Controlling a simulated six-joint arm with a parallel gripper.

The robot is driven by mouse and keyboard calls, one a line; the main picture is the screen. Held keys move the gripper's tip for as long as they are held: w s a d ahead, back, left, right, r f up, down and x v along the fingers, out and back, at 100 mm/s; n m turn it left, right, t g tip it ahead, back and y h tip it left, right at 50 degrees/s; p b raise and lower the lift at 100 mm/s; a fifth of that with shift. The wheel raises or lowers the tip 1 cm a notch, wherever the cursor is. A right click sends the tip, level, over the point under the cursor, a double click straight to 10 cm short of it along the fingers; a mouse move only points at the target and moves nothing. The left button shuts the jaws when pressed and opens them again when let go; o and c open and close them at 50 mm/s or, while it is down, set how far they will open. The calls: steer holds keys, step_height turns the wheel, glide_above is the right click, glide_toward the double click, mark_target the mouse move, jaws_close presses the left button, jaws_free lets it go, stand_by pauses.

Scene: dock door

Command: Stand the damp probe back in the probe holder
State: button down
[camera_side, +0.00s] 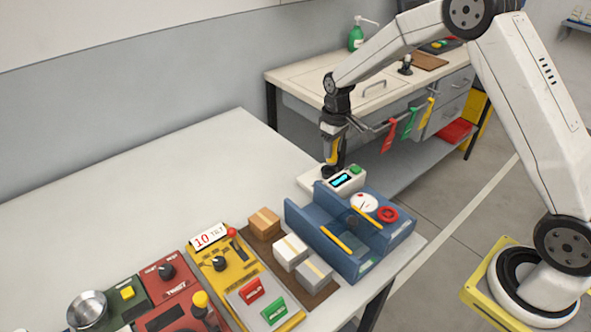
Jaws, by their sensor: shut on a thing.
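My gripper (334,148) points down at the far right end of the white table. It is shut on the damp probe (332,153), which looks yellow and narrow and is held roughly upright. A small black piece (329,171), which looks like the probe holder, is directly below it, beside a white meter (346,180) with a cyan display and a green button. The probe's lower end is close to the black piece. I cannot tell whether it is inside, touching or just above, because the gripper and meter crowd the view.
A blue dock model (300,222) with yellow bars stands just in front of the meter. Small boxes (264,221) sit on a brown mat, with control panels (222,263) further left. The table's back left (150,180) is clear. A side bench (300,73) stands behind.

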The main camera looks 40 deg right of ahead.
steer(key=shift+w+f, duration=0.25)
steer(key=shift+f, duration=1.55)
steer(key=shift+f, duration=0.35)
steer(key=shift+c, duration=1.6)
jaws_free()
steer(key=shift+r, duration=0.15)
step_height(320, 180, up, 12)
steer(key=shift+d+r, duration=0.15)
steer(key=shift+r, duration=0.05)
steer(key=shift+s, duration=0.1)
